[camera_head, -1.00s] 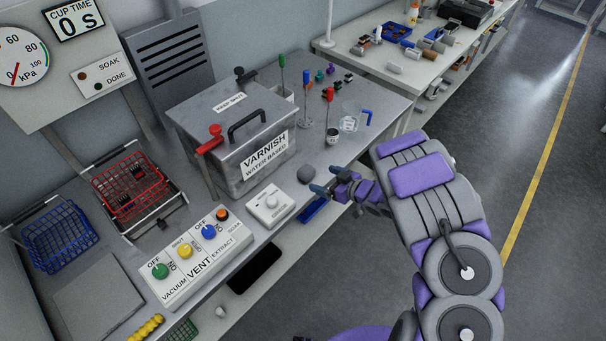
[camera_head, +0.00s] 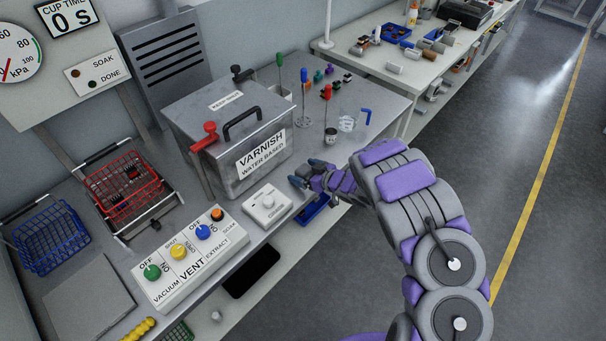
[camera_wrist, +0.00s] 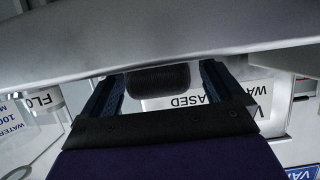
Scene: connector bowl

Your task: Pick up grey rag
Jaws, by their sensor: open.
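The grey rag shows in the wrist view as a dark grey rounded lump (camera_wrist: 158,80) between my two fingers, in front of the varnish label. In the head view my gripper (camera_head: 307,173) is over the spot where the grey lump lay, so the rag is hidden or nearly hidden there. My gripper (camera_wrist: 160,88) is open, with one dark blue finger on each side of the lump. I cannot tell whether the fingers touch it.
The metal varnish tank (camera_head: 228,130) stands close behind my gripper. A white control box (camera_head: 268,204) lies left of it on the bench. A blue tray (camera_head: 314,208) sits below the bench edge. Stirrers and a clear jug (camera_head: 362,122) stand behind to the right.

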